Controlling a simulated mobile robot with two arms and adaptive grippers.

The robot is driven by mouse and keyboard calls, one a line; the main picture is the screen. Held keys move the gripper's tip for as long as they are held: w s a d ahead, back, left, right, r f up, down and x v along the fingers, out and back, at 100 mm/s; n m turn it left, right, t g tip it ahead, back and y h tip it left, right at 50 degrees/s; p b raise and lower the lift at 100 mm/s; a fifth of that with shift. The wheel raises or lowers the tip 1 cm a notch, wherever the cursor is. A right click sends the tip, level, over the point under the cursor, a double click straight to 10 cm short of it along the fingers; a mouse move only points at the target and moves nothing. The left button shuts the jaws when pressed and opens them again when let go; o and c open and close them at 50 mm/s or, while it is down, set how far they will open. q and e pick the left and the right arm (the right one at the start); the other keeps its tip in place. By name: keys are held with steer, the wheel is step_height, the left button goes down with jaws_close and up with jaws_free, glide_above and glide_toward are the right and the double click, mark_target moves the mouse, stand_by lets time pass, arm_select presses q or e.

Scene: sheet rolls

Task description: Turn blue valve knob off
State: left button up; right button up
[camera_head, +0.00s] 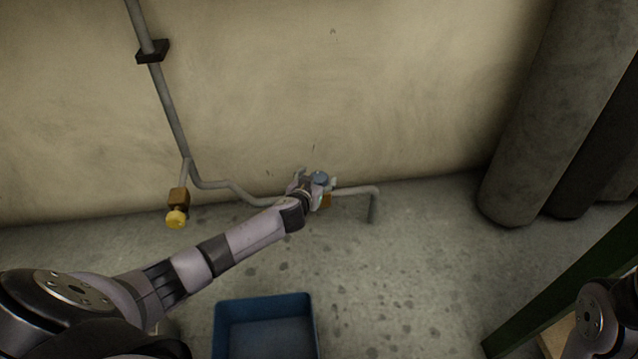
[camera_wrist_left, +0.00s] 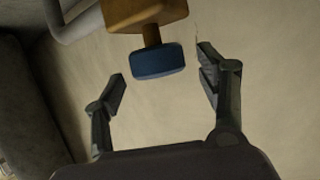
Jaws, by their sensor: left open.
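The blue valve knob (camera_head: 320,178) sits on the pipe low on the wall, at the end of my left arm in the head view. In the left wrist view the blue knob (camera_wrist_left: 158,61) is on a short stem below an orange-brown valve body (camera_wrist_left: 146,14). My left gripper (camera_head: 317,183) is open, and its fingers (camera_wrist_left: 162,82) stand on either side of the knob with gaps showing. The knob lies a little beyond or level with the fingertips; the exact depth is hard to tell. A part of my right arm shows at the lower right, but its gripper is out of view.
A yellow knob (camera_head: 176,218) on another valve hangs left on the same grey pipe (camera_head: 172,110). A blue bin (camera_head: 265,304) stands on the floor below my left arm. Large grey rolls (camera_head: 548,120) lean at the right, near a green-edged frame (camera_head: 545,290). The floor between is clear.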

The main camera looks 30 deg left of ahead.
arm_select(q)
steer(key=shift+b+x, duration=0.35)
steer(key=shift+x, duration=0.8)
steer(key=shift+c, duration=0.3)
steer(key=c, duration=1.1)
